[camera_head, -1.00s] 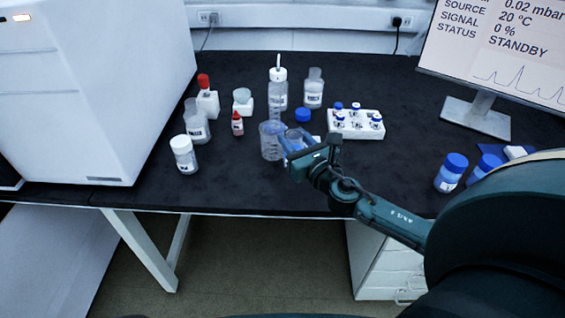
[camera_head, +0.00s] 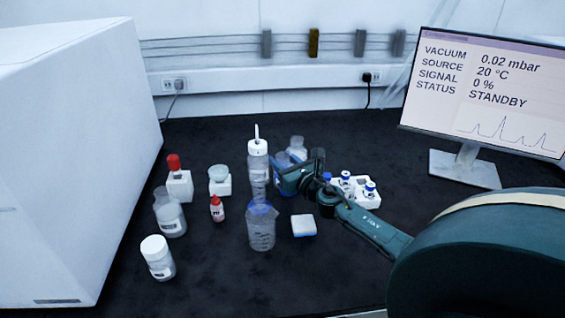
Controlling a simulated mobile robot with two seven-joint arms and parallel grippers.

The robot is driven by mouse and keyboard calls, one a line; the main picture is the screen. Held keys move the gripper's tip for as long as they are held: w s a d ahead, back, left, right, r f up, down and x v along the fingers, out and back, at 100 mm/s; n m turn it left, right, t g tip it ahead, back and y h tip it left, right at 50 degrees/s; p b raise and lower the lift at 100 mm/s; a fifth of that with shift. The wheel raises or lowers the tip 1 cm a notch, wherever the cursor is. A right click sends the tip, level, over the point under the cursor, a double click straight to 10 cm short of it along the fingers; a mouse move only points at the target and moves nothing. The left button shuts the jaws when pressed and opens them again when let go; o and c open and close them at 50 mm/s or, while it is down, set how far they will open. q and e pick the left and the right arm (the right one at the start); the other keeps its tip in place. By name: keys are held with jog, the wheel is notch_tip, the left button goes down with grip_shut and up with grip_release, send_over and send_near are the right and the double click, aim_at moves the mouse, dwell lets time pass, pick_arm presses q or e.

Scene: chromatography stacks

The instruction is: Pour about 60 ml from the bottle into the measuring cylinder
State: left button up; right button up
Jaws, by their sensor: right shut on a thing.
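My right gripper (camera_head: 292,177) is shut on a clear, blue-tinted bottle (camera_head: 284,186), holding it right of the white-capped bottle with a spout. The gripper hides part of the held bottle, and its exact tilt is hard to tell. My left gripper is not in view.
Around them stand the spouted bottle (camera_head: 258,149), a white-capped jar (camera_head: 158,260), a clear bottle (camera_head: 170,217), a red dropper bottle (camera_head: 217,210) and a white-topped block (camera_head: 304,226). A vial rack (camera_head: 366,199) and monitor (camera_head: 480,95) are right.

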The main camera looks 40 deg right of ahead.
jog(key=shift+w+r, duration=0.15)
jog(key=shift+w, duration=0.25)
jog(key=shift+s+a+r+n+p, duration=0.15)
jog(key=shift+a+n+p, duration=0.1)
jog(key=shift+a+n, duration=0.25)
jog(key=shift+a+r+n+p, duration=0.2)
jog(key=shift+a+n, duration=0.1)
jog(key=shift+n, duration=0.3)
jog(key=shift+a+r+n+p, duration=0.2)
jog(key=shift+r+n+p, duration=0.1)
jog(key=shift+r+p, duration=0.4)
jog(key=shift+a+r+n+p, duration=0.1)
jog(key=shift+r+n+p, duration=0.2)
jog(key=shift+r+p, duration=0.4)
jog(key=shift+a+r+n+p, duration=0.2)
jog(key=shift+r+n+p, duration=0.2)
jog(key=shift+r+p, duration=0.5)
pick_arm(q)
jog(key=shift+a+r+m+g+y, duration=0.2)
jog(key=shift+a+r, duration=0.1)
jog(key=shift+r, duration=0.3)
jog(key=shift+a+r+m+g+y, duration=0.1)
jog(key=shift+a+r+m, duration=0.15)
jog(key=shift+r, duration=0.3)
pick_arm(e)
jog(key=shift+a+f, duration=0.15)
jog(key=shift+f, duration=0.15)
